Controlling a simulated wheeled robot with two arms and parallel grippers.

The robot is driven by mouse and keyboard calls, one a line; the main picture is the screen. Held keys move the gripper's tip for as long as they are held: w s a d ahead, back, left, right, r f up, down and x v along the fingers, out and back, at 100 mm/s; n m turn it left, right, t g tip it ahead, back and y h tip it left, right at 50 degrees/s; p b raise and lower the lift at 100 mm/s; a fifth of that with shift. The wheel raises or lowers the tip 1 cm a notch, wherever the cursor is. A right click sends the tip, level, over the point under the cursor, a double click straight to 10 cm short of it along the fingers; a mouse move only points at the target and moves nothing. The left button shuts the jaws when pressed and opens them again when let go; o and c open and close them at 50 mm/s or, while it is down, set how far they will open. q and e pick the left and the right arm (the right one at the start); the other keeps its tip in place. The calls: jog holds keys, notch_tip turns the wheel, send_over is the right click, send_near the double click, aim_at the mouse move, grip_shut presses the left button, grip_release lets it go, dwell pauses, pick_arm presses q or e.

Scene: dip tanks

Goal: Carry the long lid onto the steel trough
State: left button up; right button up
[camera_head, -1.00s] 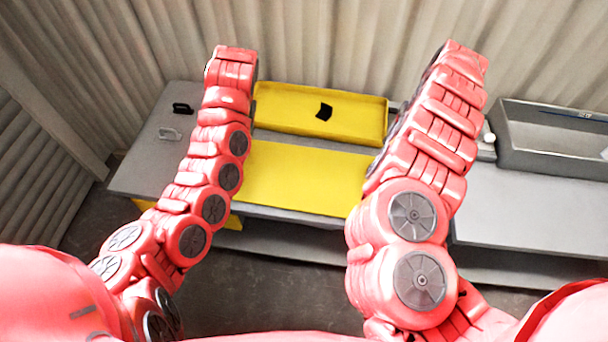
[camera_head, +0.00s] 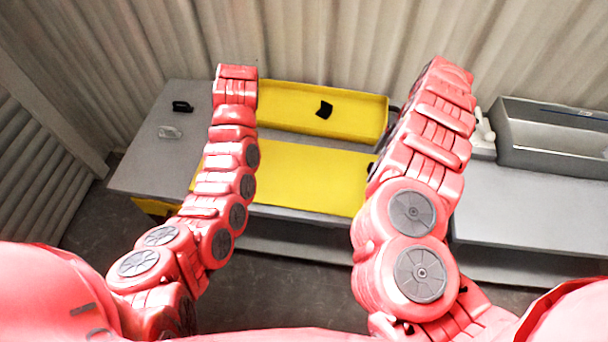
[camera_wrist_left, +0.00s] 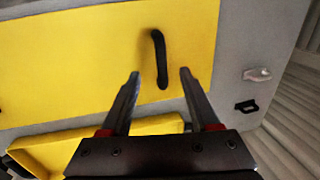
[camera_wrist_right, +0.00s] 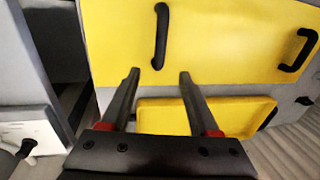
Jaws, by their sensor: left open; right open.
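The long lid is a flat yellow panel (camera_head: 300,178) lying on the grey bench between my arms. It also fills much of the left wrist view (camera_wrist_left: 80,60) and right wrist view (camera_wrist_right: 220,40). My left gripper (camera_wrist_left: 160,74) is open, with one black lid handle (camera_wrist_left: 158,55) showing between its fingers. My right gripper (camera_wrist_right: 159,73) is open, its fingertips near the lower end of another black handle (camera_wrist_right: 161,35). I cannot tell how far above the handles the fingers are. The steel trough (camera_head: 540,161) stands at the right in the head view. My arms hide both grippers there.
A yellow tray (camera_head: 330,127) with a small black piece stands behind the lid. A black handle (camera_head: 182,106) and a grey handle (camera_head: 170,132) sit on the bench's left end. White items stand beside the trough. The grey surface (camera_head: 530,210) before the trough is clear.

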pick_arm(q)
jog(key=f, duration=0.3)
jog(key=a+f, duration=0.1)
jog(key=f, duration=0.2)
jog(key=a+f, duration=0.1)
jog(key=f, duration=0.2)
jog(key=shift+w+f, duration=0.1)
jog(key=shift+f, duration=0.3)
pick_arm(e)
jog(key=f, duration=0.3)
jog(key=a+f, duration=0.1)
jog(key=f, duration=0.6)
jog(key=shift+w+a, duration=0.1)
jog(key=shift+a, duration=0.25)
pick_arm(q)
jog(key=shift+a+f, duration=0.2)
jog(key=shift+f, duration=0.55)
pick_arm(e)
jog(key=shift+a+f, duration=0.15)
jog(key=shift+f, duration=0.65)
pick_arm(q)
jog(key=shift+w+f, duration=0.1)
jog(key=shift+f, duration=0.3)
pick_arm(e)
jog(key=shift+a+f, duration=0.2)
jog(key=shift+f, duration=0.15)
pick_arm(q)
grip_shut()
pick_arm(e)
grip_shut()
